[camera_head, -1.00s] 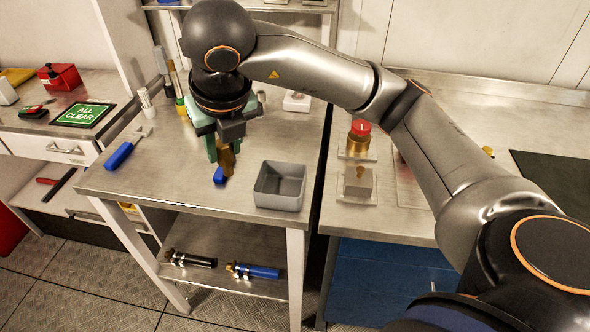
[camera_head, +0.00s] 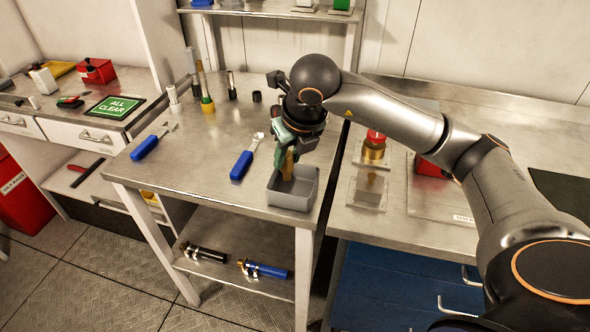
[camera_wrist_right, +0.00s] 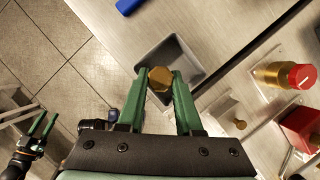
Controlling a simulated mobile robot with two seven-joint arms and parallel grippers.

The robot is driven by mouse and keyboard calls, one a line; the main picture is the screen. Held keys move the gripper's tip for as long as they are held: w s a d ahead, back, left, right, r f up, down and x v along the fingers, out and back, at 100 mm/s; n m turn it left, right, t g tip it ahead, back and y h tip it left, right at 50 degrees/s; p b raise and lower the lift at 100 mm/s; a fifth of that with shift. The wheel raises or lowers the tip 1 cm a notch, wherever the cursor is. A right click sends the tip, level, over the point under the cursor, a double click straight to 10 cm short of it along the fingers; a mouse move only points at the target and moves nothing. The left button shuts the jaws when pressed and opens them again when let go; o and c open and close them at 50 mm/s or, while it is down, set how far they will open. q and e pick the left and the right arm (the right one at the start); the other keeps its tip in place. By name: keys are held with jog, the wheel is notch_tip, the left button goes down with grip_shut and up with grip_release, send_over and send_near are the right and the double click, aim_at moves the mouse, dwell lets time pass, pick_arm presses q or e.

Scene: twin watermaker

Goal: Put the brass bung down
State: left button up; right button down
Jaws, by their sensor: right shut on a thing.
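My right gripper (camera_head: 284,150) is shut on the brass bung (camera_head: 289,166) and holds it over the open grey bin (camera_head: 291,202) on the left steel table. In the right wrist view, the bung's hexagonal brass head (camera_wrist_right: 160,78) sits between the two green fingertips. The grey bin (camera_wrist_right: 181,44) lies beyond and below it. Whether the bung touches the bin is hard to tell. My left gripper (camera_wrist_right: 44,125) shows at the lower left of the right wrist view, its green fingers apart and empty.
Two blue-handled tools (camera_head: 243,163) (camera_head: 146,146) lie on the table left of the bin. Upright tubes stand farther back.

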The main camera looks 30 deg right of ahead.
jog(key=f, duration=0.1)
jog(key=d+f, duration=0.1)
jog(key=f, duration=0.1)
jog(key=d+f, duration=0.1)
jog(key=f, duration=0.1)
jog(key=shift+w+f+p, duration=0.2)
jog(key=shift+w+p, duration=0.15)
jog(key=shift+p, duration=0.05)
jog(key=shift+f, duration=0.15)
jog(key=shift+f+b, duration=0.2)
jog(key=shift+b, duration=0.1)
jog(key=c, duration=0.6)
grip_release()
jog(key=shift+r, duration=0.15)
